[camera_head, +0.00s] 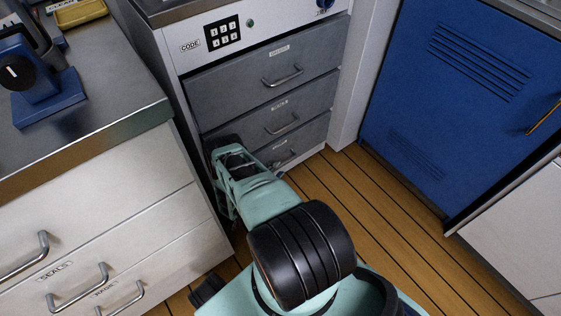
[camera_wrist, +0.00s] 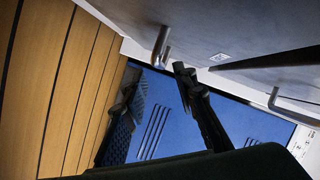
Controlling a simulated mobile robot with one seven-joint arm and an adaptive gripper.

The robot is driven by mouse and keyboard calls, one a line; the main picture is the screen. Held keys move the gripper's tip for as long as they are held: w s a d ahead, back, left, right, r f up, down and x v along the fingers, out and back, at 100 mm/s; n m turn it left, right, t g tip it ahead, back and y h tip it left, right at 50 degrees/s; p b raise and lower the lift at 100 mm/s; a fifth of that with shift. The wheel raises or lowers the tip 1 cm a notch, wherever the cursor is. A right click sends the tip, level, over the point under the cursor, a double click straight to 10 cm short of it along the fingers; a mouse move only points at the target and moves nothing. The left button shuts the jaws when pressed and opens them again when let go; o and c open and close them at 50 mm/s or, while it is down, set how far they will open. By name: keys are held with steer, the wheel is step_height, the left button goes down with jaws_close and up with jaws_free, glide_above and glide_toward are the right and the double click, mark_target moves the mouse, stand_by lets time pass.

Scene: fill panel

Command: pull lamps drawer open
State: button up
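A grey drawer stack stands in the middle of the head view, with three labelled drawers. The labels are too small to read, so I cannot tell which is the lamps drawer. The bottom drawer has a bar handle (camera_head: 284,158), partly crowded by my arm. In the wrist view a metal handle (camera_wrist: 160,46) and a small label (camera_wrist: 220,57) show on the near drawer front (camera_wrist: 200,25). My gripper (camera_wrist: 157,80) is open and empty, its two fingers apart just short of that handle. In the head view its fingers are mostly hidden by my arm.
The upper drawers have handles (camera_head: 283,76) and (camera_head: 282,124). A code keypad (camera_head: 223,33) sits above them. A blue cabinet door (camera_head: 440,110) stands to the right. A counter with white drawers (camera_head: 110,240) is close on the left. Wooden floor (camera_head: 375,210) is clear between.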

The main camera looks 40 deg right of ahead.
mark_target(286, 161)
steer(key=b+x, duration=0.2)
steer(key=x, duration=0.5)
steer(key=shift+d+f, duration=0.1)
steer(key=shift+d, duration=0.1)
jaws_close()
